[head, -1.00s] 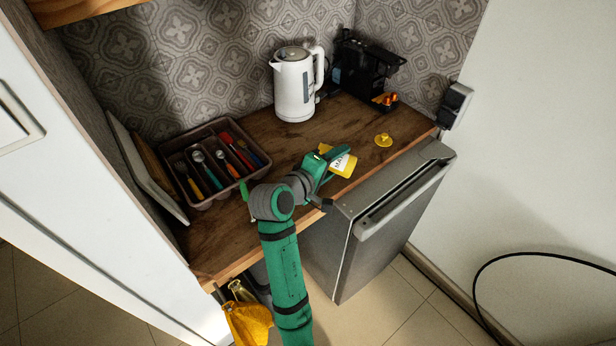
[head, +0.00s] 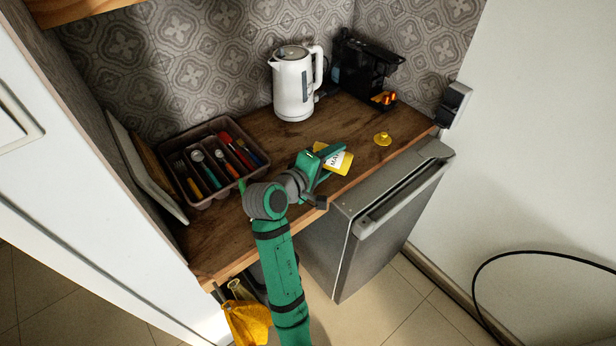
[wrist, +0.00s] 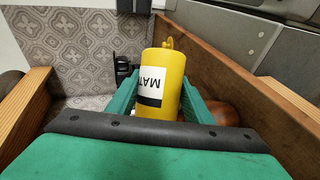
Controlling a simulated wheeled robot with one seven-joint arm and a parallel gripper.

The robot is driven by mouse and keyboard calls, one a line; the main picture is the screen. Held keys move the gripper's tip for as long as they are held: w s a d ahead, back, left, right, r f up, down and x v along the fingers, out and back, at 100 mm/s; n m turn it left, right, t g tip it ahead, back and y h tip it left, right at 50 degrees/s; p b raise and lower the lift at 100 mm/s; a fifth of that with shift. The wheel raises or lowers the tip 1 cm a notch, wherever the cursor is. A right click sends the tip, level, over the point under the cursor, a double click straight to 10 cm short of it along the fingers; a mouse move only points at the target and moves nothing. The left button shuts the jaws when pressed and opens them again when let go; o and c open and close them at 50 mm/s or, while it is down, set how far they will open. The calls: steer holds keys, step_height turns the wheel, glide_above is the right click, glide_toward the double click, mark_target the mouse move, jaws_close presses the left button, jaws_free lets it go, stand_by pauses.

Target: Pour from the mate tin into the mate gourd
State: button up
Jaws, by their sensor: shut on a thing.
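The yellow mate tin (head: 343,167), with a white label, is tilted over the wooden counter. My gripper (head: 326,160) is shut on it. In the wrist view the tin (wrist: 170,72) lies between my two green fingers (wrist: 158,98), its label reading "MAT" upside down. A rounded brown thing (wrist: 222,111), which looks like the mate gourd, shows partly behind the right finger. In the head view I cannot make the gourd out; my gripper and the tin cover that area. I cannot see the tin's mouth or any contents flowing.
A yellow lid-like piece (head: 383,139) lies on the counter (head: 350,120) right of the tin. A white kettle (head: 293,85) and a black machine (head: 366,70) stand behind. A cutlery tray (head: 205,195) is at left. A small fridge (head: 375,230) stands below the front edge.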

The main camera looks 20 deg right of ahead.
steer(key=shift+d, duration=0.1)
